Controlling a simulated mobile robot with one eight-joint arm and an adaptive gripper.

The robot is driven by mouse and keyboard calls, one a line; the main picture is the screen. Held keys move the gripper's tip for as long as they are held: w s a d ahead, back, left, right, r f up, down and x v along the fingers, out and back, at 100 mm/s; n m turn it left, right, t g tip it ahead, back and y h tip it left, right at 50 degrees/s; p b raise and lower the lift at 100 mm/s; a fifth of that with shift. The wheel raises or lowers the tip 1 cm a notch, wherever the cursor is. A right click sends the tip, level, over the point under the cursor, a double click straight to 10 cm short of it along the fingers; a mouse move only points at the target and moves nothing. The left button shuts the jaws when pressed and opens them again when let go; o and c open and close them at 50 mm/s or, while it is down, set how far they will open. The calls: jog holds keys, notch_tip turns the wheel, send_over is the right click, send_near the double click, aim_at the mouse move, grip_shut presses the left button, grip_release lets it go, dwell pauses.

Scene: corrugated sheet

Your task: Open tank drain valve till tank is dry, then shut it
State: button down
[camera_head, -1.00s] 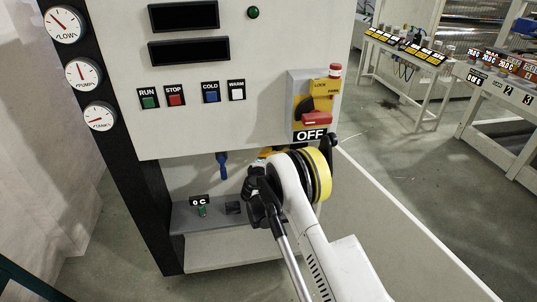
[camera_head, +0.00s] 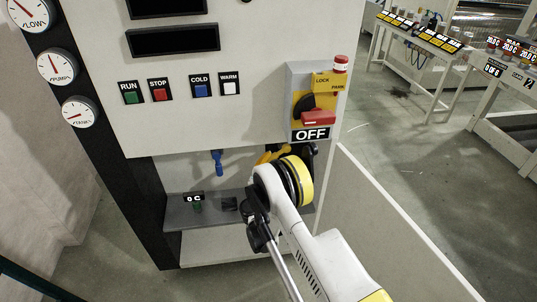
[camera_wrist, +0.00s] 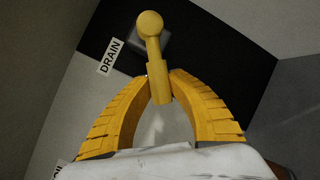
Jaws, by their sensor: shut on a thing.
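The drain valve handle (camera_wrist: 149,26) is yellow, with a round knob and a short stem, beside a white DRAIN label (camera_wrist: 109,56) in the wrist view. My gripper (camera_wrist: 160,80) has yellow ribbed fingers, shut on the handle's stem from either side. In the head view my gripper (camera_head: 274,153) is under the cabinet's lower edge, partly behind my arm, and the handle cannot be told apart there. The tank gauge (camera_head: 78,112) is the lowest of the dials, its needle pointing left and slightly down.
A blue handle (camera_head: 217,162) hangs left of my gripper. The switch box (camera_head: 314,103) with a red knob and OFF sign is just above. A grey shelf (camera_head: 185,216) lies below. A pale low wall (camera_head: 385,225) stands to the right, and open floor lies beyond it.

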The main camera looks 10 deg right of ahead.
aim_at(272, 155)
jog(key=shift+d+f, duration=0.1)
dwell(0.4)
jog(key=c, duration=1.2)
grip_release()
notch_tip(272, 155, up, 7)
jog(key=shift+f, duration=0.15)
jog(key=o, duration=0.7)
notch_tip(272, 155, up, 3)
jog(key=shift+s+r, duration=0.1)
jog(key=shift+r, duration=0.1)
jog(key=shift+c, duration=0.2)
jog(key=shift+d+r, duration=0.1)
jog(key=shift+c, duration=0.2)
